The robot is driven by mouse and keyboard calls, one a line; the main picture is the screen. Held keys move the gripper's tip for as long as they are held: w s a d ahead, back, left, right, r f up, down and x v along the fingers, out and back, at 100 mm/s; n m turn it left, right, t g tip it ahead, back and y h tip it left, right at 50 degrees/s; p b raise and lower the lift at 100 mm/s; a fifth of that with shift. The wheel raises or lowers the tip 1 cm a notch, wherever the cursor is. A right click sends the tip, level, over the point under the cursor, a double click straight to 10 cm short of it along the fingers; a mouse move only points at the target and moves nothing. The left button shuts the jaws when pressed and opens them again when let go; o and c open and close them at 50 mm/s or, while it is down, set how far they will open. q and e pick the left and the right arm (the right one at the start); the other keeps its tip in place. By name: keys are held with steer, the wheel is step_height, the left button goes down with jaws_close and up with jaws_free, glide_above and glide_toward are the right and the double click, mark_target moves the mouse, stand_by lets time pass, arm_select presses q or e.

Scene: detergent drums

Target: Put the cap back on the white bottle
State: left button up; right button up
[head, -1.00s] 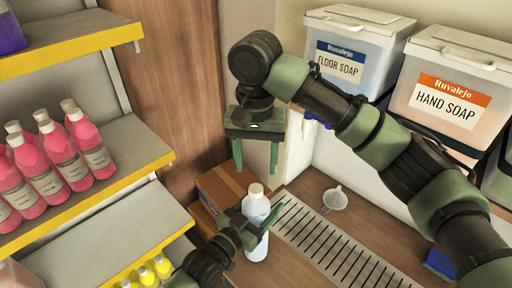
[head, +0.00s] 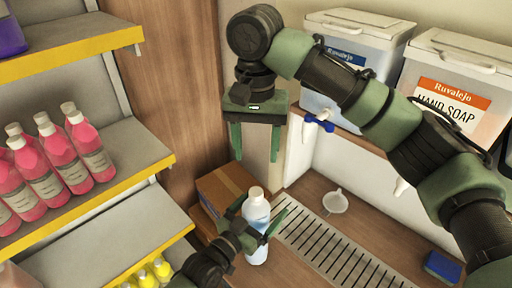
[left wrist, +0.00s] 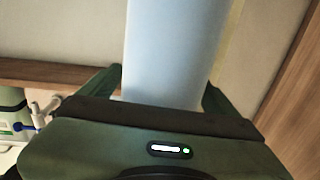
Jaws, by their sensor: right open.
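The white bottle (head: 258,212) stands upright beside the metal grate, with a pale cream cap (head: 256,192) visible at its top. Whether the cap is fully seated cannot be told. My left gripper (head: 262,208) has its green fingers on both sides of the bottle body, closed against it. In the left wrist view the bottle body (left wrist: 172,50) fills the space between the fingers; its top is out of that view. My right gripper (head: 255,157) hangs above the bottle, pointing down, open and with nothing between its fingers.
A cardboard box (head: 222,188) stands behind the bottle. A slotted grate (head: 330,250), a funnel (head: 335,201) and a blue sponge (head: 442,266) lie to the right. Soap drums (head: 450,75) stand behind my right arm. Shelves with pink bottles (head: 58,150) are at left.

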mark_target(256, 228)
arm_select(q)
steer(key=b+v, duration=0.1)
steer(key=v, duration=0.6)
steer(key=shift+s+a, duration=0.3)
